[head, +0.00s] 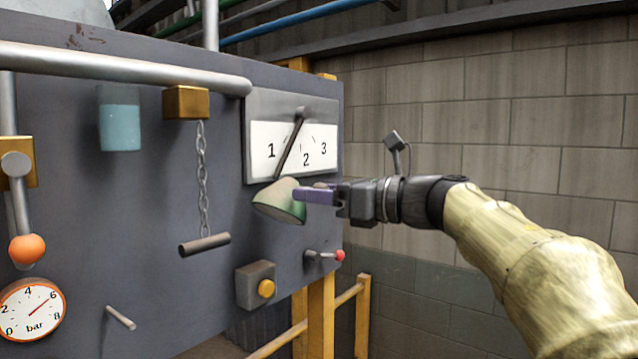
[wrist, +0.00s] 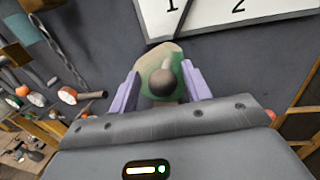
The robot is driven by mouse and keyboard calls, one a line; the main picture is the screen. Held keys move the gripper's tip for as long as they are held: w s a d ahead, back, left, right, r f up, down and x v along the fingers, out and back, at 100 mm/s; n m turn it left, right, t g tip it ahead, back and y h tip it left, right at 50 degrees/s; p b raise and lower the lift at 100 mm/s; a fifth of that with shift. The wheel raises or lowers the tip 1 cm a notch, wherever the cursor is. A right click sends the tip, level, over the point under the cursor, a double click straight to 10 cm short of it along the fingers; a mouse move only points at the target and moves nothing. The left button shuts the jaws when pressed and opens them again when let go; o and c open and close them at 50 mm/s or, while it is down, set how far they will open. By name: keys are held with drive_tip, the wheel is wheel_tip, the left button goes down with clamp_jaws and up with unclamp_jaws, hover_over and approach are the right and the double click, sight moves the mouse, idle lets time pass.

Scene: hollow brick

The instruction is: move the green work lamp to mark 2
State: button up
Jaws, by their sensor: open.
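The green work lamp (head: 279,201), a pale and green cup-shaped shade, hangs at the lower end of a dark rod (head: 289,147) in front of a white numbered plate (head: 262,140). The rod is tilted, its lower end to the left, and crosses the plate between 1 and mark 2 (head: 306,159). My gripper (head: 312,195) has its purple fingers at the lamp's right side. In the wrist view the fingers are apart, one on each side of the lamp (wrist: 158,57), with a dark round knob between them. Whether a finger touches the lamp is unclear.
Yellow railings (head: 319,318) stand at lower right.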

clamp_jaws()
